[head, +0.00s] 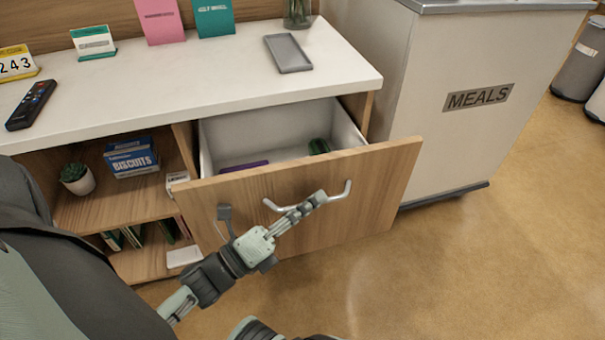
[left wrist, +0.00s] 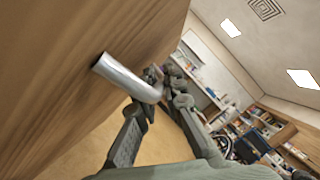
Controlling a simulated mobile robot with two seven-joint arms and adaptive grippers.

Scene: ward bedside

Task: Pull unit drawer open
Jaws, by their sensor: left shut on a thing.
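The unit drawer (head: 385,190) has a wooden front and stands pulled out from the bedside unit, with its white inside showing. A purple thing and a dark green thing lie in it, partly hidden by the front. My left gripper (head: 314,200) is shut on the silver bar handle (head: 340,192) at the front's middle. In the left wrist view the handle (left wrist: 125,78) runs from the wood to between the fingers of the gripper (left wrist: 160,85). My right gripper cannot be made out in the head view.
The unit's white top (head: 200,75) holds a grey tray (head: 288,53), a remote (head: 31,105) and cards. Open shelves at left hold a biscuits box (head: 131,158) and a potted plant (head: 77,178). A meals cart (head: 470,110) stands close at right. The floor in front is clear.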

